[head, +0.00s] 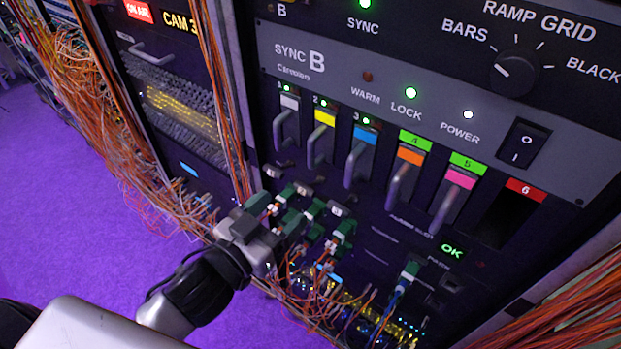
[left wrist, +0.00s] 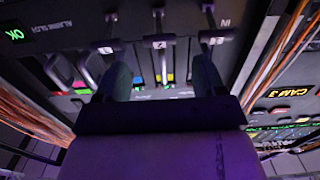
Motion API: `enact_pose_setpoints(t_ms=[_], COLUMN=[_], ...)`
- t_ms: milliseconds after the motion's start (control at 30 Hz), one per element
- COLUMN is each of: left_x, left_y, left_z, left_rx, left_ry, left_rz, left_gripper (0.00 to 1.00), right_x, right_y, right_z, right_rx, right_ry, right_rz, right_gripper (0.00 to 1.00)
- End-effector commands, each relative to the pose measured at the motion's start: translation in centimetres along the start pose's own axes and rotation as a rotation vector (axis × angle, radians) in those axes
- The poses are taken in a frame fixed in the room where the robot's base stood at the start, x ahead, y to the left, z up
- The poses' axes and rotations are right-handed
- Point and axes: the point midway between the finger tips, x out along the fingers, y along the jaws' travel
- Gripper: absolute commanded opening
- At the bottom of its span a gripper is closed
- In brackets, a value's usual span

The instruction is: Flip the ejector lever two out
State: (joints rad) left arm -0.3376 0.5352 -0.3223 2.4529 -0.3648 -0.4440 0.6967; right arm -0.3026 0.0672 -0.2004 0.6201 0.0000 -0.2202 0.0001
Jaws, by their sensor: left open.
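Ejector lever two (left wrist: 158,18) is a dark bar with a white tag marked 2, in the upper middle of the left wrist view. In the head view its tag (head: 303,189) shows below the yellow-topped card (head: 325,118). My left gripper (head: 298,201) is open in front of the row of levers; in the left wrist view its two dark fingers (left wrist: 161,72) stand apart, on either side of lever two's line. I see nothing held, and cannot tell whether a finger touches the lever. My right gripper is in neither view.
Lever one (left wrist: 212,16) and lever three (left wrist: 110,20) flank lever two closely. Card handles stand above the levers in the head view. Green connectors (head: 341,238) and orange cables crowd below. A cable bundle (head: 215,90) hangs at the left rack edge. Purple floor (head: 70,200) lies open at left.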

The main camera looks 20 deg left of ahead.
Motion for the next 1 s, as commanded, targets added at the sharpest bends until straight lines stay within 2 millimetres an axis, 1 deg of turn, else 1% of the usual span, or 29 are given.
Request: enact_pose_setpoints(t_ms=[33, 300, 400, 500, 633, 900, 933, 1000], left_x=[0.9, 5.7, 7.1, 8.1, 8.8, 8.9, 8.9, 8.9], left_y=[0.0, 0.0, 0.0, 0.0, 0.0, 0.0, 0.0, 0.0], left_z=[-0.3, -0.2, -0.2, -0.1, -0.1, 0.0, 0.0, 0.0], left_rx=[0.001, 0.002, 0.001, 0.001, 0.002, 0.001, 0.001, 0.001], left_ry=[0.004, 0.002, 0.002, 0.001, 0.0, -0.001, -0.001, -0.001], left_rz=[0.001, 0.0, 0.0, 0.0, 0.0, 0.0, 0.0, 0.0], left_gripper=[0.7, 0.7, 0.7, 0.7, 0.7, 0.7, 0.69, 0.58], right_x=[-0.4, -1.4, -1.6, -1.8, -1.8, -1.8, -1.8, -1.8], right_y=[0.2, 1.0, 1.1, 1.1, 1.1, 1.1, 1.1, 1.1], right_z=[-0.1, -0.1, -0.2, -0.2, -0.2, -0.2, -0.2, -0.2], right_rx=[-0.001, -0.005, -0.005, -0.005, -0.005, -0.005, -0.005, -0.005], right_ry=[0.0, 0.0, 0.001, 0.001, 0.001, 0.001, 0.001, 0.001], right_rz=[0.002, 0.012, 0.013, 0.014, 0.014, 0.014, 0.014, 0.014], right_gripper=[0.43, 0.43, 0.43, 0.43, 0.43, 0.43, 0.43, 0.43])
